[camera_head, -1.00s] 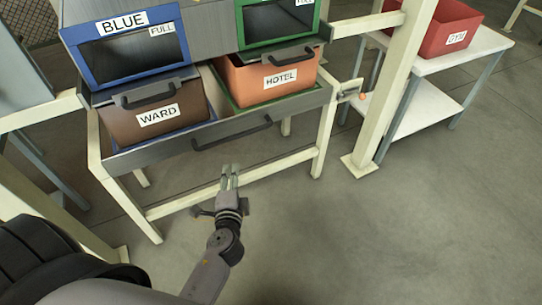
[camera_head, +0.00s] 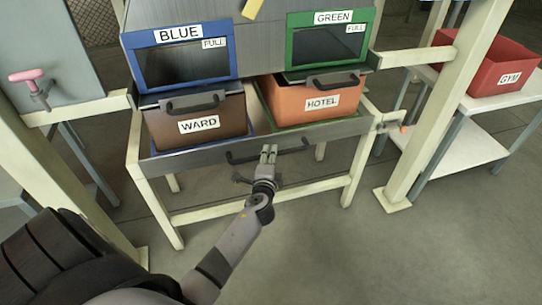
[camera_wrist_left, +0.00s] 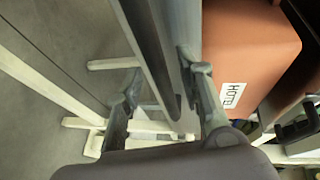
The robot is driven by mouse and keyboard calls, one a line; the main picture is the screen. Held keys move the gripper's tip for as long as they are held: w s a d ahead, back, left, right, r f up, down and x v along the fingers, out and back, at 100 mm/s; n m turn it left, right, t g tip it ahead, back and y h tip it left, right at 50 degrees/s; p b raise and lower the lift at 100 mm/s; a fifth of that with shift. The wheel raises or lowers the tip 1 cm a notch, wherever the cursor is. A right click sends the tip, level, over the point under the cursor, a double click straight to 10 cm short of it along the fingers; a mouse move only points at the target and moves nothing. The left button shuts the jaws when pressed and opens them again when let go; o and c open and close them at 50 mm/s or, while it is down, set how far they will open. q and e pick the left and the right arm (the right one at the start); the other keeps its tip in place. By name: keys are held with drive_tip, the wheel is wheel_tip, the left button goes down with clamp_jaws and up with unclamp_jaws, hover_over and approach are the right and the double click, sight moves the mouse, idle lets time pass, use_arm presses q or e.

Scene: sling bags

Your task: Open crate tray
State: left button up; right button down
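The crate tray (camera_head: 340,131) is a grey pull-out tray with a dark bar handle (camera_head: 240,158) across its front. It carries a brown WARD crate (camera_head: 188,138) on the left and an orange HOTEL crate (camera_head: 290,105) on the right. My left gripper (camera_head: 268,150) is at the middle of the handle, fingers pointing at the tray front. In the left wrist view its fingers (camera_wrist_left: 160,95) are apart, with the handle (camera_wrist_left: 176,100) and tray front close by the right finger. Contact with the handle cannot be told. My right gripper is not in view.
Above the tray are the blue-framed bin (camera_head: 185,62) and green-framed bin (camera_head: 325,45). A small orange-tipped fitting (camera_head: 392,126) sits at the frame's right. A white side table (camera_head: 445,140) carries a red GYM crate (camera_head: 500,68). The floor in front is clear.

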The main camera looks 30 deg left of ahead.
use_arm(q)
drive_tip(key=shift+x, duration=0.95)
clamp_jaws()
drive_tip(key=shift+s, duration=0.1)
